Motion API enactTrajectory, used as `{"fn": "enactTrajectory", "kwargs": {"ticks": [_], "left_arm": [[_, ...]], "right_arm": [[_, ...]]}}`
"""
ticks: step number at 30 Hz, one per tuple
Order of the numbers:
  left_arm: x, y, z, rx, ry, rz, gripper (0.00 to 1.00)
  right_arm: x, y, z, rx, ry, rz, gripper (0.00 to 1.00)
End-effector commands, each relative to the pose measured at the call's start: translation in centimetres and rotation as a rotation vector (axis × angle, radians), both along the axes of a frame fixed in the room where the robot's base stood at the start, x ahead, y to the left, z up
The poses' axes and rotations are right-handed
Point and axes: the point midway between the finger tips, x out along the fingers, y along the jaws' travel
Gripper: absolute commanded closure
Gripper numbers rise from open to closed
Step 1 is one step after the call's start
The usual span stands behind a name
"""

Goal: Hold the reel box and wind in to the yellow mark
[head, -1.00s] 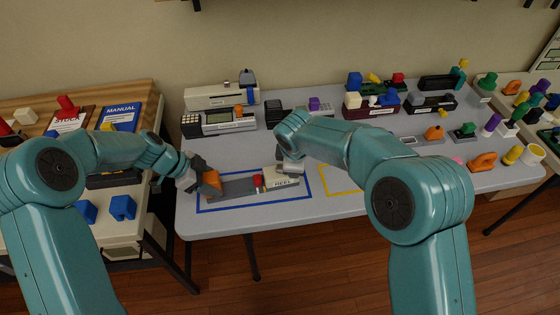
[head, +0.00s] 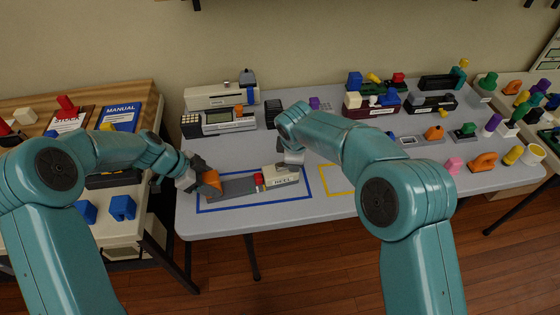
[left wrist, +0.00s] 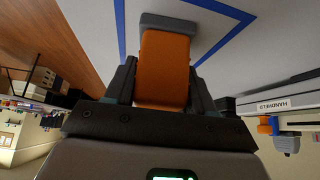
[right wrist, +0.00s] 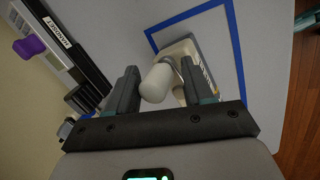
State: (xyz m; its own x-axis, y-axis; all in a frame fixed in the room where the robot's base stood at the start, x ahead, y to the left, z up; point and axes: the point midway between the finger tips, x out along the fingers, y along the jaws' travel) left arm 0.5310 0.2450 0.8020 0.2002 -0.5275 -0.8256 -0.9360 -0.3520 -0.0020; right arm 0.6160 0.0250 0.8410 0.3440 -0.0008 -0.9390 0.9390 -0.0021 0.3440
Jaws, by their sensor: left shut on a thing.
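The reel box (head: 283,181) is a cream case lettered REEL, with a red piece (head: 259,179) at its left end and a flat grey strip (head: 236,187) running left to an orange grip (head: 210,180). It lies inside the blue outline. My left gripper (head: 200,181) is shut on the orange grip, which also fills its jaws in the left wrist view (left wrist: 164,68). My right gripper (head: 291,157) is over the box's right part. In the right wrist view its fingers (right wrist: 160,88) are apart around a cream knob (right wrist: 157,82); whether they touch it is unclear. I see no yellow mark on the box.
A blue outline (head: 253,205) surrounds the reel box, and a yellow outline (head: 336,190) lies to its right, partly behind my right arm. Handheld devices (head: 229,121) stand along the back. Loose coloured parts (head: 485,161) crowd the right. The table's front edge is close.

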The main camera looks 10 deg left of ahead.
Motion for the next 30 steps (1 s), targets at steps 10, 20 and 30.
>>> {"fn": "enactTrajectory", "kwargs": {"ticks": [10,20,30], "left_arm": [[-0.3,-0.4,-0.4,-0.003,0.009,-0.013,1.00],[-0.3,-0.2,-0.4,-0.002,0.009,-0.009,1.00],[-0.3,-0.2,-0.5,-0.001,0.009,-0.006,1.00]], "right_arm": [[0.1,0.2,2.0,0.003,-0.007,0.002,0.53],[0.1,0.1,4.9,0.003,-0.006,0.002,0.53],[0.0,0.1,7.1,0.001,-0.002,0.004,0.53]]}}
